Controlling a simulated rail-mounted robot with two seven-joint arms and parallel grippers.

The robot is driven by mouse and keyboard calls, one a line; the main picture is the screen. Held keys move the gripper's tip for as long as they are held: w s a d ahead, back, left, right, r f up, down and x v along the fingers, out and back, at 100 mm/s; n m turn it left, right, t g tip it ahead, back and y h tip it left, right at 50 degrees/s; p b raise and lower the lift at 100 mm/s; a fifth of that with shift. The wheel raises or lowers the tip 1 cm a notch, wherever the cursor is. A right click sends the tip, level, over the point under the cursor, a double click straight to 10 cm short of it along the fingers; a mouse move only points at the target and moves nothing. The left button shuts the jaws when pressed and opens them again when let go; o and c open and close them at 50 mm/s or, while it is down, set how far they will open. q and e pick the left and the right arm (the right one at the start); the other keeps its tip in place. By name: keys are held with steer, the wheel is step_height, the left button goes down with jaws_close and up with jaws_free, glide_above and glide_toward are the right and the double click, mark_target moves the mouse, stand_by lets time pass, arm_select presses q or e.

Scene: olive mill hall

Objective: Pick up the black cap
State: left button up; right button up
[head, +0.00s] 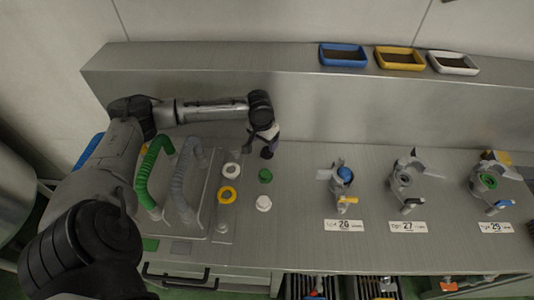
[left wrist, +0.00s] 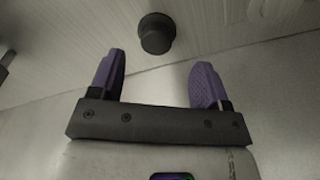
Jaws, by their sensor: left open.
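The black cap (head: 267,153) lies on the metal counter, just below my left gripper in the head view. In the left wrist view the black cap (left wrist: 156,33) shows as a dark round piece beyond the fingertips, between their lines and apart from them. My left gripper (head: 266,138) is open, with its two purple fingers (left wrist: 157,78) spread and nothing between them. My right gripper is not in the frames.
A green cap (head: 265,175) and a white cap (head: 264,203) lie in front. White and yellow rings (head: 227,195) and green and grey hoses (head: 148,172) are left. Valve fittings (head: 343,178) with number plates stand right. Coloured trays (head: 343,54) sit on the raised back ledge.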

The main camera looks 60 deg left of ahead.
mark_target(267, 150)
arm_select(q)
steer(key=shift+w+f+b, duration=0.15)
steer(key=shift+f+b, duration=0.1)
steer(key=shift+f, duration=0.7)
steer(key=shift+w+f+b, duration=0.2)
steer(key=shift+f+b, duration=0.1)
steer(key=shift+f, duration=0.6)
steer(key=shift+w+f+b, duration=0.15)
steer(key=shift+f+b, duration=0.1)
steer(key=shift+f, duration=0.7)
steer(key=shift+c, duration=0.3)
steer(key=c, duration=1)
steer(key=shift+o, duration=0.2)
steer(key=shift+r, duration=0.1)
